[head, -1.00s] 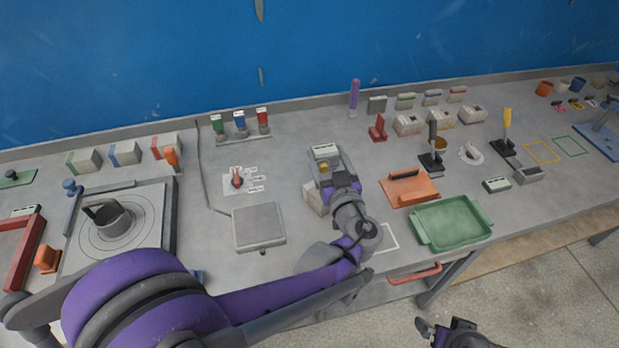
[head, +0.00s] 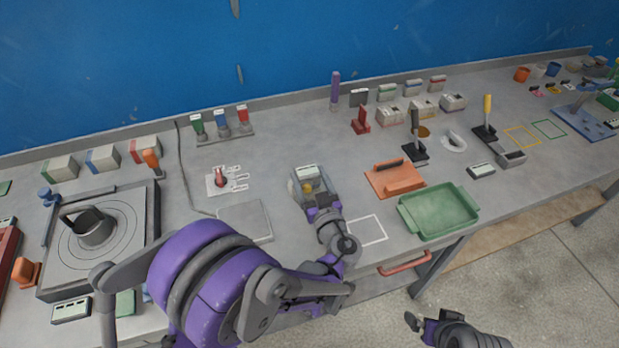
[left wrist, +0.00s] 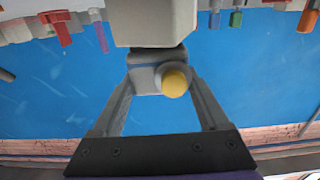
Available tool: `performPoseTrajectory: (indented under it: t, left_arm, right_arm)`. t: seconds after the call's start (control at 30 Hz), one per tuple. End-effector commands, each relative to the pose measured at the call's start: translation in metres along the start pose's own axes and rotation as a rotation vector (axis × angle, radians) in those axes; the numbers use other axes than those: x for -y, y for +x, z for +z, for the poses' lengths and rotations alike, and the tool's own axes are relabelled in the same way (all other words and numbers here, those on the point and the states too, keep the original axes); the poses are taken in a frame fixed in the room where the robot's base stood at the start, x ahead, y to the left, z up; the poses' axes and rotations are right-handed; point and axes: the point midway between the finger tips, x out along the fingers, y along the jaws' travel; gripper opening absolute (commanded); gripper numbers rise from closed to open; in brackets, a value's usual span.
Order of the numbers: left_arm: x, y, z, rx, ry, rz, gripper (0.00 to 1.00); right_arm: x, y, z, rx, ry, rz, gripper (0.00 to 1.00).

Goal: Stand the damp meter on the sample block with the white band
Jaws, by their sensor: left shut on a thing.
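My left gripper (head: 318,198) is shut on the damp meter (head: 308,173), a grey instrument with a pale display on top and a yellow knob. The left wrist view shows the meter's pale body (left wrist: 150,22) and yellow knob (left wrist: 174,82) between the fingers. A pale block-like shape (head: 293,190) shows at the meter's left side, mostly hidden by the meter and gripper. I cannot tell its band, or whether the meter touches it. My right gripper (head: 424,325) hangs low in front of the bench, away from everything; its opening is unclear.
Banded blocks stand at the back left (head: 103,158) and more pale blocks at the back right (head: 424,107). A grey square plate (head: 245,221) lies left of the meter. An orange float (head: 394,180), a green tray (head: 438,211) and a white outline (head: 366,230) are to its right.

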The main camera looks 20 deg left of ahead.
Motion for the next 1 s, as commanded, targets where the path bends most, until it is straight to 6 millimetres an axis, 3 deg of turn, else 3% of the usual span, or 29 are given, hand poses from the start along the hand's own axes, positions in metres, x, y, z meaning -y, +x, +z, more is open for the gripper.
performPoseTrajectory:
  t: [0.2,0.23,0.33,0.67,1.0]
  left_arm:
    - [0.0,0.0,0.003,-0.001,0.001,0.0,0.0]
    - [0.0,0.0,0.003,0.0,0.0,0.0,0.81]
    - [0.0,0.0,0.003,0.0,0.0,0.0,0.99]
    - [0.0,-0.001,-0.003,-0.001,-0.001,0.001,1.0]
    - [-0.002,-0.067,0.001,0.001,0.0,0.006,1.0]
  right_arm:
    - [0.0,0.003,0.002,0.002,0.0,0.0,0.99]
    - [0.0,0.002,0.002,0.002,0.0,0.0,0.99]
    - [0.0,0.002,0.002,0.001,0.0,0.0,0.99]
    - [0.0,-0.001,-0.001,-0.001,0.0,0.0,0.99]
    - [0.0,0.01,0.009,0.006,0.0,0.0,0.99]
